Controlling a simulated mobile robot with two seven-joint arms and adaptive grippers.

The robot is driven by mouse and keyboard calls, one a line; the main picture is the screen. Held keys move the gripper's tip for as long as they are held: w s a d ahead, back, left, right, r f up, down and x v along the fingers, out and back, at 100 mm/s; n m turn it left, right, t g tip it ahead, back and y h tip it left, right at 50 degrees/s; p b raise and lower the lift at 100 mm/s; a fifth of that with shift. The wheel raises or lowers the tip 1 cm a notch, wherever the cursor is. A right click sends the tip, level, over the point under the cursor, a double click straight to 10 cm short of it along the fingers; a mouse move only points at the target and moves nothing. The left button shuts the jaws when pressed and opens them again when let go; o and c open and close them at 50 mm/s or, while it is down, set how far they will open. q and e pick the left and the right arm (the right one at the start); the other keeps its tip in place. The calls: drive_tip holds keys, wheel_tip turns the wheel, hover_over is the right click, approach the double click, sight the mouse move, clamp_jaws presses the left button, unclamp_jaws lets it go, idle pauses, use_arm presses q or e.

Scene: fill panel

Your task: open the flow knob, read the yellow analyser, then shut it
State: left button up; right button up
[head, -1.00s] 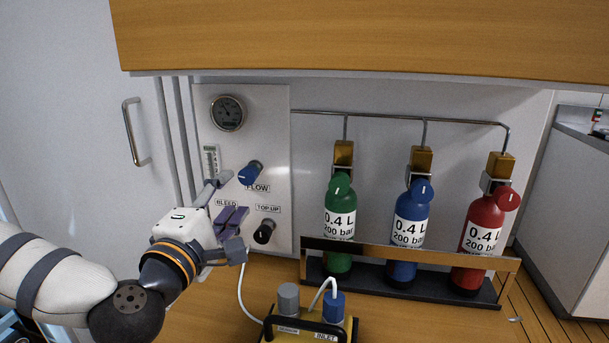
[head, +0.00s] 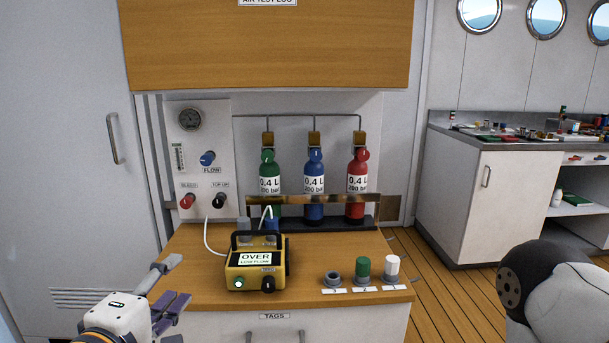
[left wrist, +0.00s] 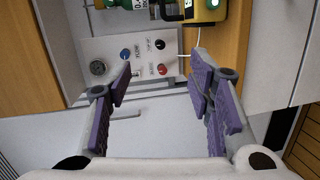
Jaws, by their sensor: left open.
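The blue flow knob (head: 207,158) is on the white panel (head: 182,178) at the left; it also shows in the left wrist view (left wrist: 125,53). The yellow analyser (head: 232,272) stands on the wooden counter. Its display (head: 254,258) reads OVER, with smaller text below that looks like LOW FLOW, and a green light glows on its front. My left gripper (head: 172,285) is open and empty, low at the left front, apart from panel and analyser; its purple-padded fingers (left wrist: 162,65) are spread in the left wrist view. My right gripper is out of view.
The panel also has a gauge (head: 190,119), a red bleed knob (head: 187,201) and a black top-up knob (head: 219,200). Green, blue and red cylinders (head: 357,185) stand behind a rail (head: 290,202). My right arm fills the lower right.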

use_arm(q)
drive_tip(key=s+d+f+m+g+h, duration=0.1)
drive_tip(key=s+d+f+m+g, duration=0.25)
drive_tip(key=f, duration=0.55)
drive_tip(key=s+d+f+m+g+h, duration=0.1)
drive_tip(key=s+d+f+m+g, duration=0.25)
drive_tip(key=f, duration=0.55)
drive_tip(key=s+a+f+m+g+y, duration=0.1)
drive_tip(key=s+a+f+m+g, duration=0.2)
drive_tip(key=s, duration=0.5)
drive_tip(key=s+a+f+m+g+y, duration=0.1)
drive_tip(key=s+a+f+m+g, duration=0.2)
drive_tip(key=s, duration=0.6)
drive_tip(key=s+a+f+m+g+y, duration=0.1)
drive_tip(key=s+a+f+m+g, duration=0.1)
drive_tip(key=s+f, duration=0.5)
drive_tip(key=s+a+g, duration=0.1)
drive_tip(key=g, duration=0.1)
drive_tip(key=shift+s+m+g+y, duration=0.3)
drive_tip(key=shift+m+g+y, duration=0.1)
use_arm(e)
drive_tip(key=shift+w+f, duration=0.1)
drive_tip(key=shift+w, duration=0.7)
use_arm(q)
drive_tip(key=shift+w+d, duration=0.1)
drive_tip(key=shift+w, duration=0.05)
